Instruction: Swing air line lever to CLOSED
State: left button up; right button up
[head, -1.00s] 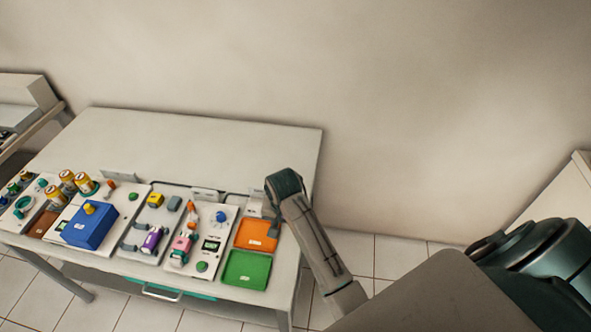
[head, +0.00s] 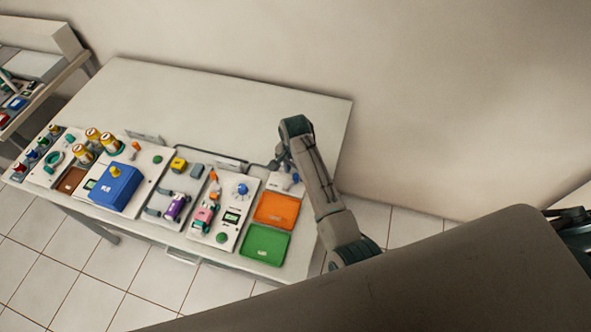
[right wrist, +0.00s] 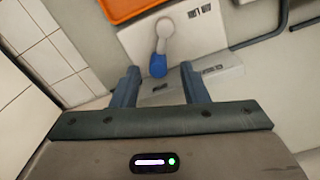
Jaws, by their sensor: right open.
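The air line lever (right wrist: 160,48) has a pale round hub and a blue grip end. It sits on a white plate (right wrist: 132,42) beside the orange tray. In the head view its blue part (head: 295,178) is small, beside my right gripper. My right gripper (right wrist: 160,84) is open and empty. In the right wrist view the blue end lies just ahead of the gap between its fingertips, roughly centred, with no clear contact. In the head view my right gripper (head: 284,164) hangs over the table's right part, partly hidden by its arm. My left gripper is out of view.
The orange tray (head: 277,210) and green tray (head: 265,244) lie in front of the lever. Panels with a blue dial (head: 240,189), a blue box (head: 116,187) and bottles stand to the left. The table's back is clear.

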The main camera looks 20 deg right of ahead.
jog(key=shift+f, duration=0.4)
jog(key=shift+s+f, duration=0.1)
jog(key=shift+f, duration=0.2)
jog(key=shift+c, duration=1.1)
grip_shut()
jog(key=shift+a+n, duration=0.1)
jog(key=shift+n, duration=0.3)
jog(key=n, duration=0.1)
jog(key=w+n, duration=0.1)
jog(key=shift+a+n, duration=0.3)
jog(key=shift+n, duration=0.1)
jog(key=n, duration=0.2)
jog(key=a+n, duration=0.1)
jog(key=shift+w+n, duration=0.4)
jog(key=n, duration=0.2)
jog(key=a+n, duration=0.1)
jog(key=shift+w, duration=0.25)
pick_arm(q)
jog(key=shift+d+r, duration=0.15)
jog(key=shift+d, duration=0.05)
pick_arm(e)
jog(key=shift+a+n, duration=0.2)
jog(key=shift+n, duration=0.6)
jog(key=shift+a+n, duration=0.2)
jog(key=shift+n, duration=0.6)
